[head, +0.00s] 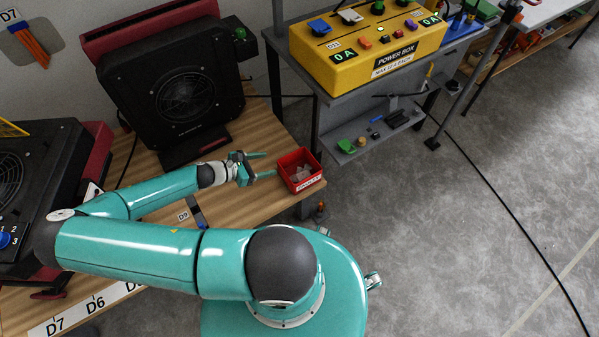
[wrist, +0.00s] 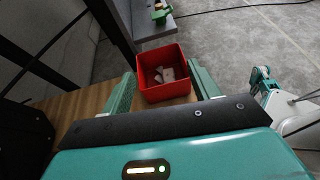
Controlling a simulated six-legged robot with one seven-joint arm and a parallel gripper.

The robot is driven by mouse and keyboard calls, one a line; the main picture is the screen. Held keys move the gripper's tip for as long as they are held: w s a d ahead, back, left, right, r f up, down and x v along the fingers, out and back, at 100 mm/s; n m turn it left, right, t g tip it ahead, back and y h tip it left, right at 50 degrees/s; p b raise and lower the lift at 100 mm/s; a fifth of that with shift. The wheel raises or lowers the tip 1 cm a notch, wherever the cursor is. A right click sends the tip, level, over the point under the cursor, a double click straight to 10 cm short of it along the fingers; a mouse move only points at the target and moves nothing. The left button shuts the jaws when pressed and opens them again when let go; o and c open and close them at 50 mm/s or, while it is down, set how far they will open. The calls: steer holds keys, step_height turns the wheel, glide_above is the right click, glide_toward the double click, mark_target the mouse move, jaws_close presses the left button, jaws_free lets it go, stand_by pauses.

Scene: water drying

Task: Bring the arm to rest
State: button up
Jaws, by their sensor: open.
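My gripper (head: 262,165) is open at the end of my teal arm, low over the right end of the wooden table (head: 240,200). Its two fingers are apart, with nothing visible between them in the head view. In the wrist view my gripper (wrist: 158,85) has one finger to each side of a red bin (wrist: 163,95), which lies ahead of it. The bin (head: 300,183) stands at the table's right edge, just right of the fingertips, and holds some pale pieces. Whether a fingertip touches the bin I cannot tell.
A black fan unit (head: 175,95) stands behind my forearm, and another black unit (head: 35,180) is at the left. A yellow power box (head: 375,50) sits on a grey bench at the back. Grey floor (head: 480,200) is open at the right, crossed by a black cable.

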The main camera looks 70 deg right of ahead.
stand_by(0.4)
steer(key=w+a+r+m+t+y, duration=0.4)
steer(key=w+a, duration=0.5)
steer(key=a, duration=0.5)
steer(key=w+a+r+m+t+y, duration=0.2)
steer(key=w+a+r+t+y, duration=0.3)
steer(key=a+r, duration=0.65)
steer(key=s+a+r+m+t, duration=0.1)
steer(key=s+a+r+t, duration=0.1)
steer(key=r, duration=0.7)
steer(key=s+a+r+m+t, duration=0.1)
steer(key=a+r, duration=0.4)
steer(key=r, duration=0.5)
steer(key=s+a+r+t, duration=0.3)
steer(key=r, duration=0.6)
steer(key=shift+s+a+r+m, duration=0.3)
steer(key=shift+s+m, duration=0.05)
steer(key=shift+m, duration=0.05)
steer(key=shift+c, duration=0.4)
